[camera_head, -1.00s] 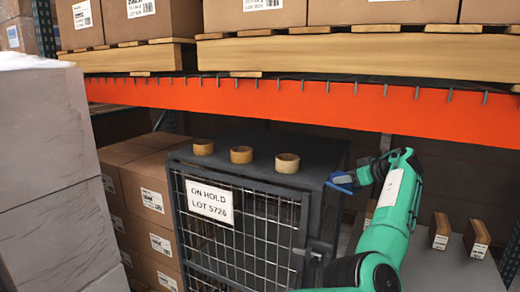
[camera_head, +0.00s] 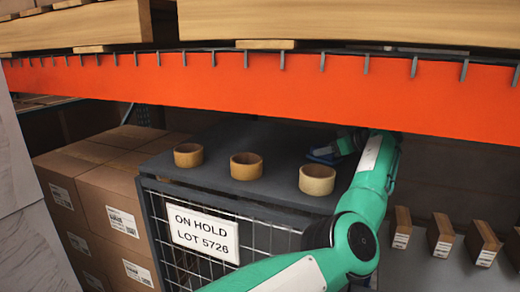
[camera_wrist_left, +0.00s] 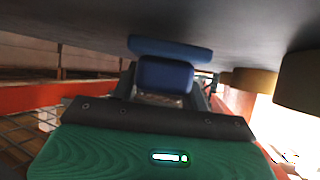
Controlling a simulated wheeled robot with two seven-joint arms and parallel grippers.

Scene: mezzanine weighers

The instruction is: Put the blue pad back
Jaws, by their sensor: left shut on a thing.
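The blue pad (camera_head: 322,155) is at the tip of my left gripper (camera_head: 342,147), over the back right part of the dark cage top (camera_head: 225,138). In the left wrist view the blue pad (camera_wrist_left: 170,48) is a flat slab with a blue block next to it, close to the dark grey surface. My left gripper is shut on it. I cannot tell whether the pad touches the cage top. My left forearm hides the cage's right edge. My right gripper is not in view.
Three tape rolls, left (camera_head: 188,155), middle (camera_head: 246,166) and right (camera_head: 317,180), stand along the cage top's front. An orange beam (camera_head: 260,95) crosses low above. Cartons (camera_head: 112,205) stand left; small brown blocks (camera_head: 440,235) stand on a grey surface at right.

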